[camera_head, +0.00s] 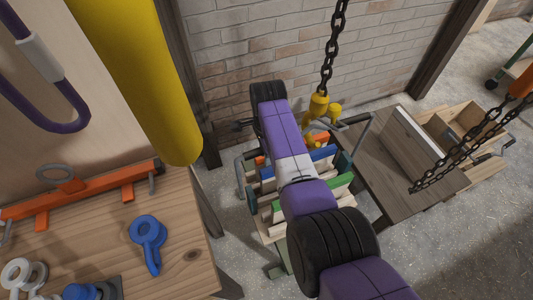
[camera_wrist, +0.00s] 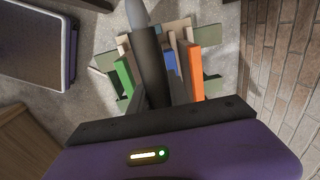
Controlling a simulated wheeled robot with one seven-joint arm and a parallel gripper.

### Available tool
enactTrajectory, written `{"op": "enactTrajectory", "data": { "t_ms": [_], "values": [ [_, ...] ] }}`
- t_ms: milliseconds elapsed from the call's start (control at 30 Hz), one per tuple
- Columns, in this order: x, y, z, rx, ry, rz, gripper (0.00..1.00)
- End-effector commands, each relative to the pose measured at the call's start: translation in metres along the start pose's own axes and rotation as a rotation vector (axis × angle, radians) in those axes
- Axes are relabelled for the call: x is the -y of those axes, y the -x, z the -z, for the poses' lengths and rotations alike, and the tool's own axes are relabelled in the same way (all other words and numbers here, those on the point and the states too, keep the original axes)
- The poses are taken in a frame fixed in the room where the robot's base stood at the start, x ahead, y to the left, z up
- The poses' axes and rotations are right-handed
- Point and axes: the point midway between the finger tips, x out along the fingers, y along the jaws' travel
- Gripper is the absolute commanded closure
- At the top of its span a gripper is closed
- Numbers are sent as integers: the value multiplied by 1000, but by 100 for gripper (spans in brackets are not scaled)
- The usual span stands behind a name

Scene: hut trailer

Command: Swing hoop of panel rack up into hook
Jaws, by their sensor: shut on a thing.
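The panel rack (camera_head: 262,205) stands on the floor in the middle of the head view, with upright panels in it. Its grey hoop (camera_head: 362,136) shows to the right of my arm; the rest is largely hidden behind my arm. The yellow hook (camera_head: 318,108) hangs from a chain just right of my wrist, close to the hoop; I cannot tell whether they touch. In the wrist view, the hoop's dark bar with a grey end (camera_wrist: 150,62) runs away from my gripper (camera_wrist: 160,106), above the rack's panels. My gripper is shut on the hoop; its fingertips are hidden.
A wooden bench (camera_head: 180,220) with an orange bar and blue fittings is at the left, below a yellow post (camera_head: 140,75). A brick wall (camera_head: 290,45) stands behind. A dark wooden table (camera_head: 405,195) is right of the rack, and more chain hangs at far right.

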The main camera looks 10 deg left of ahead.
Motion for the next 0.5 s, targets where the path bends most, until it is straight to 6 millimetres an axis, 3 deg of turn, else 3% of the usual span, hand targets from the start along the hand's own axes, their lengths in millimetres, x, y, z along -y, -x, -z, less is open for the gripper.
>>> {"op": "enactTrajectory", "data": {
  "t_ms": [133, 167, 267, 500],
  "values": [
    [1, 1, 0, 1, -2, 4, 100],
    [1, 1, 0, 1, -2, 4, 74],
    [1, 1, 0, 1, -2, 3, 56],
    [1, 1, 0, 0, -1, 2, 56]
  ]
}}
